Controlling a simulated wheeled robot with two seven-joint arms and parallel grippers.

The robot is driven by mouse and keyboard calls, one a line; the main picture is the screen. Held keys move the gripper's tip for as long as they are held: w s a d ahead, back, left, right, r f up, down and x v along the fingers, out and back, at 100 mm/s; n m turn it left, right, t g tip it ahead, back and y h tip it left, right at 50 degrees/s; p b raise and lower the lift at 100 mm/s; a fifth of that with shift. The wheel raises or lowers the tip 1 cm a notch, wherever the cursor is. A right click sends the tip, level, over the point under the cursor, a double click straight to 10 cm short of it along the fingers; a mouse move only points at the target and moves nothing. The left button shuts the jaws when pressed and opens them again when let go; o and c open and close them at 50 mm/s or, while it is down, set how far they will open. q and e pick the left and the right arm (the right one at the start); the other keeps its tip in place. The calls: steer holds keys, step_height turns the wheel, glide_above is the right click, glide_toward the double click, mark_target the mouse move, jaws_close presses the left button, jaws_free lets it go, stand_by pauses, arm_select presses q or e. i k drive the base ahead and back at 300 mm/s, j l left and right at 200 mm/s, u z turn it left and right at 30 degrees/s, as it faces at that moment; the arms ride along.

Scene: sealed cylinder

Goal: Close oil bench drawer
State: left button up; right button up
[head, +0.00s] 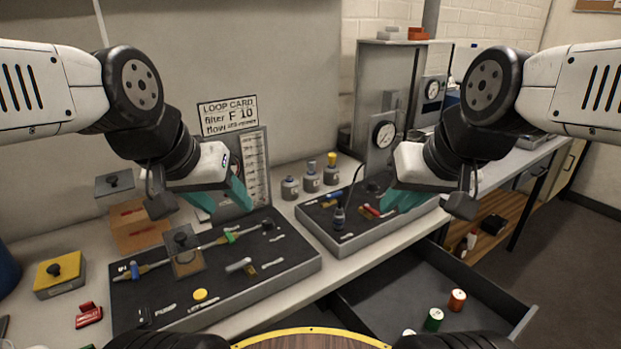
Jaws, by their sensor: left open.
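The oil bench drawer (395,298) stands pulled out under the bench at the lower right, with its dark floor showing. A green-sided cylinder (433,320) and an orange one (457,300) stand in it, and a white top shows at its near side. My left gripper (220,198) is open and empty above the left black tray, away from the drawer. My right gripper (404,200) hangs over the right black tray, above and behind the drawer. Its teal fingers overlap in this view, so its opening is unclear. Neither gripper touches the drawer.
The left tray (218,306) and right tray (352,243) hold fittings and tools on the bench (285,212). Several grey bottles (311,181) stand behind. A gauge stand (383,133) rises at the back right. The floor (575,250) right of the drawer is clear.

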mark_target(397, 295)
steer(key=l+z, duration=0.15)
steer(key=z, duration=0.35)
steer(key=l+z, duration=0.15)
steer(key=z, duration=0.3)
steer(key=l+z, duration=0.15)
steer(key=z, duration=0.35)
steer(key=l+z, duration=0.1)
steer(key=i+l+u, duration=0.15)
steer(key=k+l+z, duration=0.2)
steer(key=l+z, duration=0.2)
